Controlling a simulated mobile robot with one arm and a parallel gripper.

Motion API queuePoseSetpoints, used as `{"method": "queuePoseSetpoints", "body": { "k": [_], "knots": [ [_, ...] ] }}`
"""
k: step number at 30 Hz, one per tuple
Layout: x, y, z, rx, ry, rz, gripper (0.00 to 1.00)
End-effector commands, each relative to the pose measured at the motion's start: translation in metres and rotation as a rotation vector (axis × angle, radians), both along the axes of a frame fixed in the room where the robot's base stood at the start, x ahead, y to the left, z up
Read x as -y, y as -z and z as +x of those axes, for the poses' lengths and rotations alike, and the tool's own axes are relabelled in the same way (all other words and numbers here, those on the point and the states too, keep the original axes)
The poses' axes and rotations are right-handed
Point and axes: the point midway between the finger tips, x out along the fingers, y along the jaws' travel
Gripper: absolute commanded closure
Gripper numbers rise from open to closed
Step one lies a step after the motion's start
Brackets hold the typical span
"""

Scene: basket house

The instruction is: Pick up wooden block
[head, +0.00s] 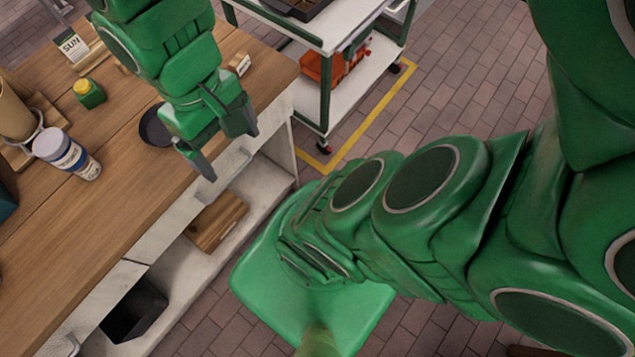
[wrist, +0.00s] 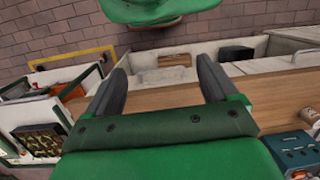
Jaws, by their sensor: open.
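A brown wooden block (head: 216,222) lies on the white lower shelf of the counter, below the worktop. It also shows in the wrist view (wrist: 174,60), small and beyond the space between the fingertips. My gripper (head: 230,152) is open and empty. It points down near the worktop's front edge, above and apart from the block. In the wrist view its two dark fingers (wrist: 162,68) stand wide apart.
The wooden worktop (head: 120,205) overhangs the shelf (head: 175,275). A black bin (head: 135,310) stands left of the block. A cart (head: 345,95) stands behind.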

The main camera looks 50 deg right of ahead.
Motion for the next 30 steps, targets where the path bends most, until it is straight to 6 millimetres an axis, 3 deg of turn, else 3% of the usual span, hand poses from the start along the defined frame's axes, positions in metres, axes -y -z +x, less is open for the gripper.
{"method": "queuePoseSetpoints", "body": {
  "k": [1,8,20,30],
  "knots": [
    [0.014,0.002,0.001,-0.008,0.037,-0.042,0.13],
    [0.023,0.003,0.012,-0.008,0.042,-0.054,0.13],
    [0.065,0.013,0.099,0.054,-0.029,-0.038,0.13],
    [0.12,0.039,0.169,0.099,-0.091,-0.023,0.13]
  ]
}}
